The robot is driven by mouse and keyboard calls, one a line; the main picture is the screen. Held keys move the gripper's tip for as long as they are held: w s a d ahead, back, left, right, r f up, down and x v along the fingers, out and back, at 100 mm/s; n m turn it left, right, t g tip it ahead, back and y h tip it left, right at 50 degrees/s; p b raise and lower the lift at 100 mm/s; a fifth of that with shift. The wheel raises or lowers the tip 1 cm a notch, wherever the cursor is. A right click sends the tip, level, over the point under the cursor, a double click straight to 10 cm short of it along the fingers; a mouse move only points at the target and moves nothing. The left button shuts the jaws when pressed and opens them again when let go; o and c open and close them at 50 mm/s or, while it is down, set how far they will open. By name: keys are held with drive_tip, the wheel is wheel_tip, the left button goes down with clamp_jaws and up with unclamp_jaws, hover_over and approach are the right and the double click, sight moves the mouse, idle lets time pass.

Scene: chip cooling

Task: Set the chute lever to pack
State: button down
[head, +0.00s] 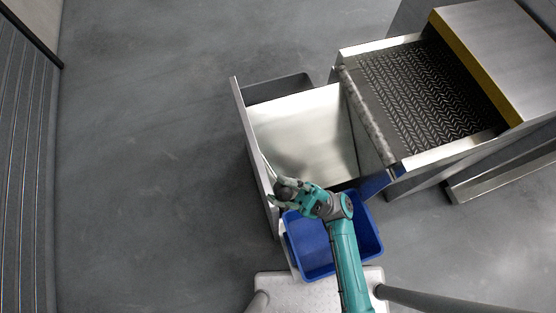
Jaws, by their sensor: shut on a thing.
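The chute (312,125) is a bare metal plate with side walls, below the end of the conveyor. The chute lever (265,162) shows as a thin pale rod along the chute's left wall. My gripper (277,192) is at the lower left corner of the chute, shut on the lever's near end. The fingers and wrist hide most of the grip. I cannot read any pack marking or tell the lever's setting.
A blue bin (308,258) stands under my arm at the chute's near side. A dark bin (277,88) is at its far side. The conveyor (425,90) is at right with an empty patterned belt. A pale step (300,291) is in front. Floor at left is clear.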

drive_tip(key=shift+s+d+f+n+g, duration=0.15)
drive_tip(key=shift+s+f+n+g, duration=0.4)
drive_tip(key=shift+g, duration=0.15)
drive_tip(key=shift+f, duration=0.1)
drive_tip(key=c, duration=0.8)
unclamp_jaws()
drive_tip(key=shift+o, duration=0.2)
drive_tip(key=shift+d+f, duration=0.2)
drive_tip(key=shift+d, duration=0.15)
drive_tip(key=v, duration=1.1)
drive_tip(key=shift+d+f, duration=0.1)
